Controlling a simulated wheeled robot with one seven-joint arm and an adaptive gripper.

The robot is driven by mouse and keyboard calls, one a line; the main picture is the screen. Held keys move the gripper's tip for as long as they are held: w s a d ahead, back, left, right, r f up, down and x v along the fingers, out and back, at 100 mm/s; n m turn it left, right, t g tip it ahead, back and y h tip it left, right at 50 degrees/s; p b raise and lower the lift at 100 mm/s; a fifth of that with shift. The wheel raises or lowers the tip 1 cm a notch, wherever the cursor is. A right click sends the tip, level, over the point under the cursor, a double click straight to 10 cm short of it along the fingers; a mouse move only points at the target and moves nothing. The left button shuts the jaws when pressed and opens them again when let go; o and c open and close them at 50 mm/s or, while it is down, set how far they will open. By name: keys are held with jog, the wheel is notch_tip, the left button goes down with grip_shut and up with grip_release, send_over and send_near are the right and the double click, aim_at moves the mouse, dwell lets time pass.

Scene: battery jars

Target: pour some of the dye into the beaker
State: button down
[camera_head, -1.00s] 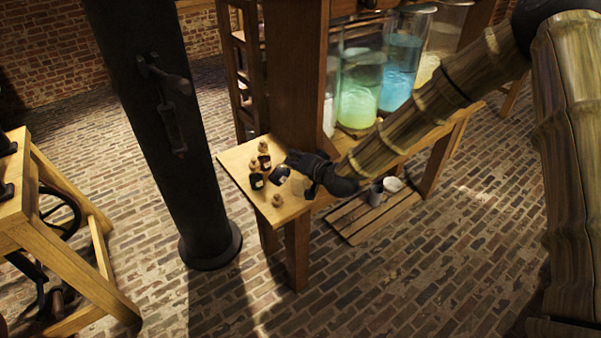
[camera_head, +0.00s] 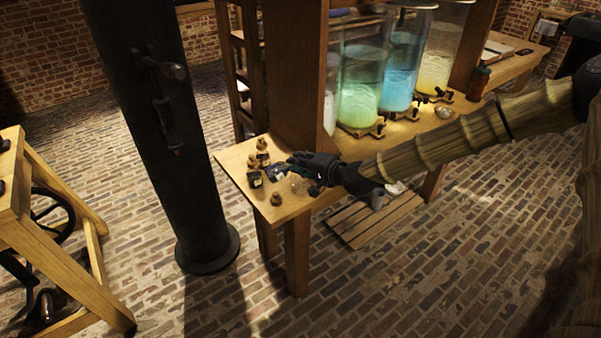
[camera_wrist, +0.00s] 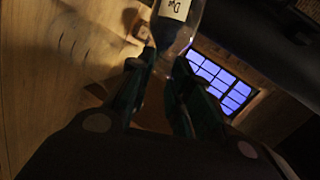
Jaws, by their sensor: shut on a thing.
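My gripper (camera_head: 290,163) is shut on the glass dye bottle (camera_wrist: 183,32), whose pale label reads "Dye" in the wrist view. The fingers (camera_wrist: 165,62) press its sides. The bottle (camera_head: 271,172) shows small in the head view, off the fingertips and above the table's left end; it looks tilted, and whether liquid runs from it is too small to tell. A faint clear glass vessel, likely the beaker (camera_head: 297,183), stands just below my gripper near the table's front edge. Its contents cannot be made out.
Two corked dark bottles (camera_head: 254,172) (camera_head: 263,153) stand left of my gripper. A loose stopper (camera_head: 276,199) sits near the front edge of the wooden table (camera_head: 233,165). A wooden post (camera_head: 298,80) and large glass jars (camera_head: 361,85) stand behind. A black column (camera_head: 160,130) is left.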

jog(key=shift+w+d+f+m+y+b, duration=0.25)
jog(key=shift+d+m+b, duration=0.2)
jog(key=shift+b, duration=0.75)
jog(key=shift+a+r, duration=0.2)
jog(key=shift+r, duration=0.05)
jog(key=shift+a+m+y+b, duration=0.1)
jog(key=shift+m+y+b, duration=0.15)
jog(key=shift+b, duration=0.25)
jog(key=shift+f+m+b, duration=0.1)
jog(key=shift+m+b, duration=0.3)
jog(key=shift+b, duration=0.85)
jog(key=shift+a+m+y+b, duration=0.1)
jog(key=shift+m+y+b, duration=0.3)
jog(key=shift+b, duration=1)
jog(key=shift+s+a+b, duration=0.15)
jog(key=shift+b, duration=0.15)
jog(key=shift+s+f+m+y+b, duration=0.15)
jog(key=shift+m+y+b, duration=0.55)
jog(key=shift+b, duration=1.9)
